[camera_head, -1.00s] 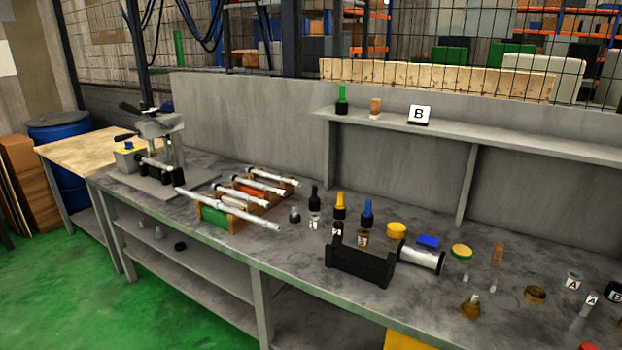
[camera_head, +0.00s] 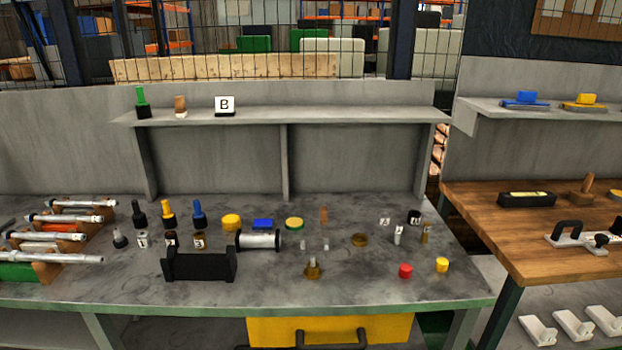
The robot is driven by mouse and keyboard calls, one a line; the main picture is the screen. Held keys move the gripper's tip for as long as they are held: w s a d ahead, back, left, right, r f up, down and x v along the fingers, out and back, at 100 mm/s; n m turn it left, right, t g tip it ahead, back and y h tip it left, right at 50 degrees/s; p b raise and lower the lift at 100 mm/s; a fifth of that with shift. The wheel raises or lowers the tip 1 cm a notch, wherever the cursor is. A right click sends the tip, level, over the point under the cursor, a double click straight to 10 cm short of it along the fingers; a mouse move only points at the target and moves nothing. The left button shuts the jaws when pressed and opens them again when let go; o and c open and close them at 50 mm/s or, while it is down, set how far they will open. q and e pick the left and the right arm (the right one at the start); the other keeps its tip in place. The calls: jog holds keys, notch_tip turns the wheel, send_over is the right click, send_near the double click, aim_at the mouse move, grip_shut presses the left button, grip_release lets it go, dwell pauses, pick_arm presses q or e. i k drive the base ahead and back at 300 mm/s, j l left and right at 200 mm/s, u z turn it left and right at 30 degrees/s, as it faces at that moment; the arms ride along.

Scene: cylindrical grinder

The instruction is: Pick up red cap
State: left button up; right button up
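The red cap (camera_head: 405,270) is a small red cylinder standing on the grey workbench (camera_head: 350,292), near its front right part. A similar yellow cap (camera_head: 442,264) stands a little to its right. Nothing covers the red cap, and there is bare bench around it. Neither of my grippers is in the head view.
A black V-shaped holder (camera_head: 198,266), a metal cylinder (camera_head: 258,240) and a brass piece (camera_head: 312,269) stand left of the red cap. Small labelled pieces (camera_head: 398,235) stand behind it. A grey shelf (camera_head: 330,117) runs above the back. A wooden table (camera_head: 490,215) adjoins at right.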

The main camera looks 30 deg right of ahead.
aim_at(406, 270)
jog(key=z, duration=1.7)
jog(key=i+j, duration=0.2)
jog(key=j, duration=0.2)
jog(key=i+j+u, duration=0.1)
jog(key=j, duration=0.25)
jog(key=i+j, duration=0.3)
jog(key=j+u, duration=0.05)
jog(key=j, duration=0.05)
